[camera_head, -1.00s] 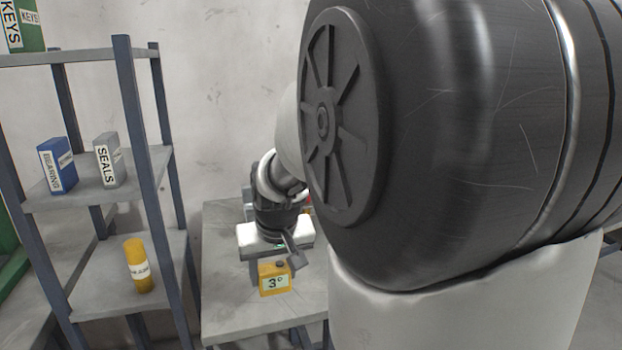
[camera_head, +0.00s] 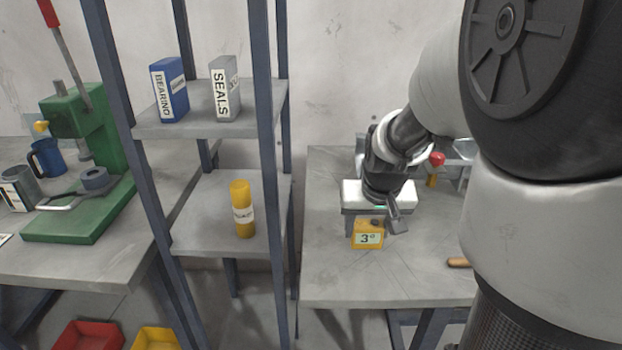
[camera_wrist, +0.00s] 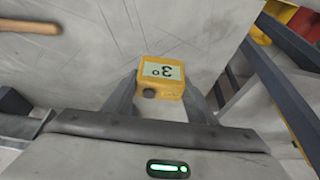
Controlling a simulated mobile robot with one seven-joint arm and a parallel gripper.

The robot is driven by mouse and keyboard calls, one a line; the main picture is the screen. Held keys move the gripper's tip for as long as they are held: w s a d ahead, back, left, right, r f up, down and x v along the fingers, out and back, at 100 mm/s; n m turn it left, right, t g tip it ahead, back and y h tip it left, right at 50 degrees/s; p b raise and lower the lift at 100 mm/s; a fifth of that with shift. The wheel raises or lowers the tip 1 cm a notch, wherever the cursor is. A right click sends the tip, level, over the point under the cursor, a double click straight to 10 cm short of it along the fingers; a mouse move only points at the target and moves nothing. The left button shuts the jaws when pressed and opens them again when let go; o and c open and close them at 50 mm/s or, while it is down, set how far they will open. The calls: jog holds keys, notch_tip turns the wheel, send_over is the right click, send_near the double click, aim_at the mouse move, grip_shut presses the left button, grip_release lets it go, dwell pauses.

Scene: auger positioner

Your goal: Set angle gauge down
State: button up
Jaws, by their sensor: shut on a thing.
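The angle gauge (camera_head: 368,236) is a small yellow block with a pale display reading 3°. My gripper (camera_head: 378,222) is shut on it over the grey workbench (camera_head: 340,280). In the wrist view the gauge (camera_wrist: 160,73) sits between the two fingers of my gripper (camera_wrist: 160,90), its display upside down and its dark round knob towards the palm. The bench top (camera_wrist: 85,75) lies beyond it. I cannot tell whether the gauge touches the bench.
A shelf rack (camera_head: 210,130) with a blue BEARING box (camera_head: 170,92), a grey SEALS box (camera_head: 225,90) and a yellow tube (camera_head: 242,208) stands left of the bench. A wooden handle (camera_head: 459,262) lies on the bench at right. The bench front is clear.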

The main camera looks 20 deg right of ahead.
aim_at(365, 244)
notch_tip(365, 244, down, 4)
jog(key=shift+w+f+b, duration=0.1)
jog(key=shift+f+b, duration=0.15)
jog(key=shift+b, duration=0.25)
jog(key=shift+f, duration=0.15)
jog(key=o, duration=1.2)
